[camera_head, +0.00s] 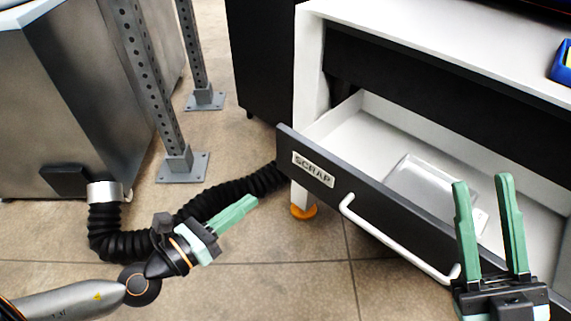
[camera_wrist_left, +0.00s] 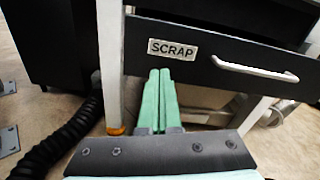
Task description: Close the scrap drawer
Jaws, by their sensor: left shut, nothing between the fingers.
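The scrap drawer (camera_head: 377,208) stands pulled open from the white-framed bench, with a dark front and a white inside. Its SCRAP label (camera_head: 313,169) and white bar handle (camera_head: 390,240) face me. The front also shows in the left wrist view (camera_wrist_left: 222,78). My left gripper (camera_head: 250,203) is shut and empty, to the left of the drawer front and apart from it in the head view. In the left wrist view its fingers (camera_wrist_left: 158,75) point toward the space below the label. My right gripper (camera_head: 482,182) is open, in front of the drawer's right part; whether it touches is unclear.
A clear tray (camera_head: 422,185) lies inside the drawer. A black corrugated hose (camera_head: 240,188) runs along the floor behind my left gripper. Perforated metal posts (camera_head: 150,75) and a steel cabinet (camera_head: 75,100) stand at left. The floor left of the drawer is partly clear.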

